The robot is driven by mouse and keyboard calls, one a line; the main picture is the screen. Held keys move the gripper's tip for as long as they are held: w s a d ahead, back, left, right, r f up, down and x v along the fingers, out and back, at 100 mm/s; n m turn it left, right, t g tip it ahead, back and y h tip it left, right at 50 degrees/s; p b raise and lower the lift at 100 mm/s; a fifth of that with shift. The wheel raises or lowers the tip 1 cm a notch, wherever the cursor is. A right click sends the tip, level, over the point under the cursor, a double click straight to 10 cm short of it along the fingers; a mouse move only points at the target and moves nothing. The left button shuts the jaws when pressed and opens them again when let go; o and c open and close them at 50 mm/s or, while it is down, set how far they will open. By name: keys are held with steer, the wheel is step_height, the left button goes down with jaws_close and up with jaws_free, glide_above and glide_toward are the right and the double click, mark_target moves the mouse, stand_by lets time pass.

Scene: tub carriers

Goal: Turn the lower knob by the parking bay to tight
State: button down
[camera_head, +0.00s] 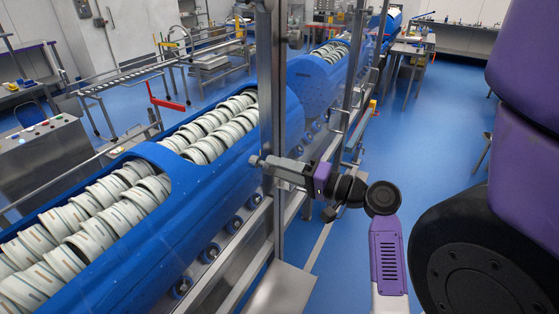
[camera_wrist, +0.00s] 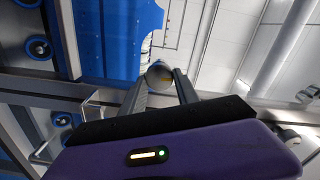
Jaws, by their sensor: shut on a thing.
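My gripper (camera_head: 268,165) reaches from the right to the steel upright post beside the blue tub carrier. In the wrist view my gripper (camera_wrist: 160,82) has its two grey fingers on either side of a rounded, pale metallic knob (camera_wrist: 159,73), shut on it. In the head view the fingers and post mostly hide this knob, and its turn position cannot be read.
The long blue carrier (camera_head: 215,195) full of white ring-shaped pieces runs along the left of the post. Steel frame rails and rollers (camera_head: 210,253) lie below it. The blue floor (camera_head: 440,150) to the right is open. A grey control box (camera_head: 45,160) stands far left.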

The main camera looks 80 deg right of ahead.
steer(key=shift+m+p, duration=0.4)
steer(key=shift+m, duration=0.2)
steer(key=c, duration=0.9)
jaws_free()
steer(key=b+v, duration=0.2)
steer(key=v, duration=0.6)
